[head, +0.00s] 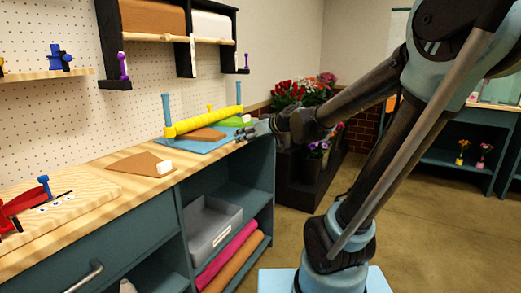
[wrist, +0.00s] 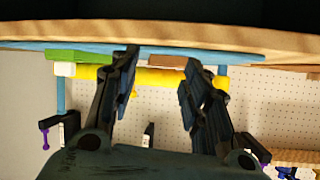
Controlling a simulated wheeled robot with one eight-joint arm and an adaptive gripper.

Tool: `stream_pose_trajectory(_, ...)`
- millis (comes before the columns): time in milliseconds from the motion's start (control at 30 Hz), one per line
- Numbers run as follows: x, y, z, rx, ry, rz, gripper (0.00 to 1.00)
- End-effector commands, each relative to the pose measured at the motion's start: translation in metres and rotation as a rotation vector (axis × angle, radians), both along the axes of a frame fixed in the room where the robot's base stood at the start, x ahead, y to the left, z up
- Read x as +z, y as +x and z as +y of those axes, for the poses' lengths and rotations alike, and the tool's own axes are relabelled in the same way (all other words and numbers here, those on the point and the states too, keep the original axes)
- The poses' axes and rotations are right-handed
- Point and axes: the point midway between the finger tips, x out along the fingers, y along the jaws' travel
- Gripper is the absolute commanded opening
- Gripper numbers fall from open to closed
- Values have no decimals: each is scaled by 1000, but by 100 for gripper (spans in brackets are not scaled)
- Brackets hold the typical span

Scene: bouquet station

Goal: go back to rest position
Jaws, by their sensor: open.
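My gripper (head: 258,131) is at the bench's right end in the head view, close to the edge of the wooden top (head: 103,190). In the wrist view my gripper (wrist: 161,62) is open, its two dark fingers spread with nothing between them. The wrist picture looks upside down, with the bench edge (wrist: 170,34) across its top. A yellow roll (head: 205,121) between blue posts stands on a blue mat (head: 193,144), left of my gripper. The yellow roll (wrist: 158,80) shows behind the fingers in the wrist view. Whether a finger touches the bench cannot be told.
A brown sheet (head: 137,163) with a white block lies on the bench. A red tool (head: 22,205) is at the near left. Shelves below hold a grey tray (head: 210,228) and rolls. Flowers (head: 305,92) stand behind my arm. Open floor (head: 430,220) lies to the right.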

Motion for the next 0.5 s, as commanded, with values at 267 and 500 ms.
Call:
stream_pose_trajectory(267, -69, -76, -73, -112, -170, 276, 43)
stream_pose_trajectory(500, -129, -147, -147, -309, -324, 526, 43)
